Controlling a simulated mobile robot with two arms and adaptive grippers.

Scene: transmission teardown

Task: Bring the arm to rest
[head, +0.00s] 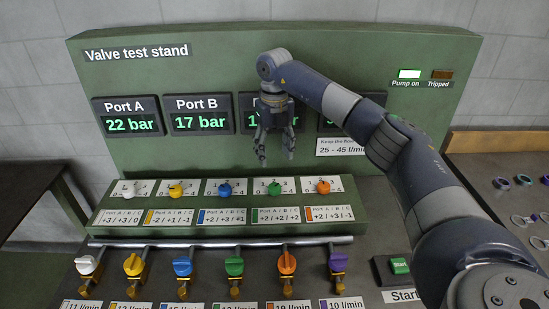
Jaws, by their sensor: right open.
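My right arm (350,115) comes in from the lower right and reaches across the valve test stand (225,70). My right gripper (275,150) hangs with its fingers pointing down in front of the stand's panel. It is open, with nothing between its fingers. It sits above the row of small knobs, apart from them, and partly covers the third port display. My arm partly covers the fourth display. My left gripper is not in view.
Below are small coloured knobs (225,189) and a pipe (220,242) with several coloured valves (183,266). A green Start button (400,265) stands beside my arm. A table with rings (502,183) is at the right, and a dark table (30,185) at the left.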

